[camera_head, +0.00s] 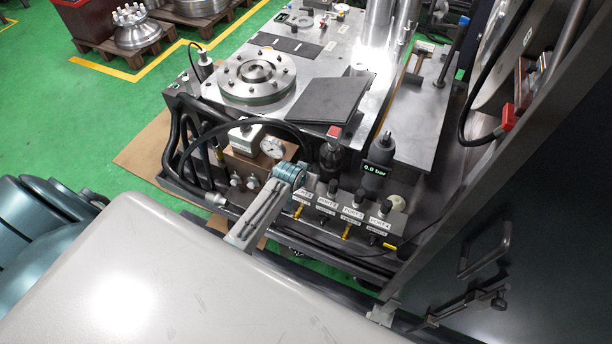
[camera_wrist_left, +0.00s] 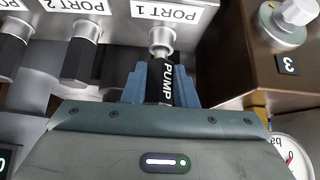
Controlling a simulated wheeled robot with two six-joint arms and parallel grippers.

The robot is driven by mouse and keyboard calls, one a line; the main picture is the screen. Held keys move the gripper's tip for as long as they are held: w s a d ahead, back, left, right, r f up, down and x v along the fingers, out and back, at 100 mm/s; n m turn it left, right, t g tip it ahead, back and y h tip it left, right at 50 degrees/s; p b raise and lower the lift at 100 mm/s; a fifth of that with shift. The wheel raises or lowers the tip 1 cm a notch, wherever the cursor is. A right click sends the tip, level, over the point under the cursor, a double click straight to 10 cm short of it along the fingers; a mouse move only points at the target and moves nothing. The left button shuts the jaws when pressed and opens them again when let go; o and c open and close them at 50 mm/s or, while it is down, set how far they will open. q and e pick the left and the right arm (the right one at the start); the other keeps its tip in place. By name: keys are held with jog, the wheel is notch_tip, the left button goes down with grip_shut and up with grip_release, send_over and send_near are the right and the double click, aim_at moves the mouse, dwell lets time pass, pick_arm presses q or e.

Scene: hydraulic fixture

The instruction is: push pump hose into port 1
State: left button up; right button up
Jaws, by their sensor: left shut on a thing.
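In the left wrist view, the black pump hose end (camera_wrist_left: 166,88), marked PUMP, is between the two blue fingers of my left gripper (camera_wrist_left: 161,80), which is shut on it. The silver collar of port 1 (camera_wrist_left: 162,36) is straight ahead of the hose end, below the PORT 1 label. A rounded silver tip shows at the collar; I cannot tell how deep it sits. In the head view, my left gripper (camera_head: 299,178) is at port 1 (camera_head: 304,194), the leftmost of the row, and its wrist hides much of the hose end. My right gripper is not in view.
Port 2 (camera_head: 328,197), port 3 (camera_head: 353,207) and port 4 (camera_head: 380,215) continue the row to the right, with black fittings. A display (camera_head: 374,170) reads 0.0 bar. Black hoses curve behind.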

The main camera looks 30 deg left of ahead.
pick_arm(q)
jog(key=shift+f+b, duration=0.35)
jog(key=shift+f, duration=0.5)
dwell(0.7)
jog(key=o, duration=1.1)
jog(key=shift+c, duration=0.2)
jog(key=v, duration=1)
jog(key=shift+s+r, duration=0.25)
jog(key=shift+s, duration=0.05)
jog(key=s+a+f+g, duration=0.1)
jog(key=s+f+g, duration=0.1)
jog(key=s+f, duration=0.85)
jog(key=s+a+f+g, duration=0.1)
jog(key=s+f, duration=0.4)
jog(key=f, duration=1.1)
jog(key=s+f+g, duration=0.1)
jog(key=s+f, duration=0.3)
jog(key=s, duration=0.5)
jog(key=s+f+m+g, duration=0.1)
jog(key=s+f, duration=0.4)
jog(key=s, duration=0.5)
jog(key=s+f+g, duration=0.1)
jog(key=s+f, duration=0.4)
jog(key=s, duration=0.5)
jog(key=shift+s, duration=0.2)
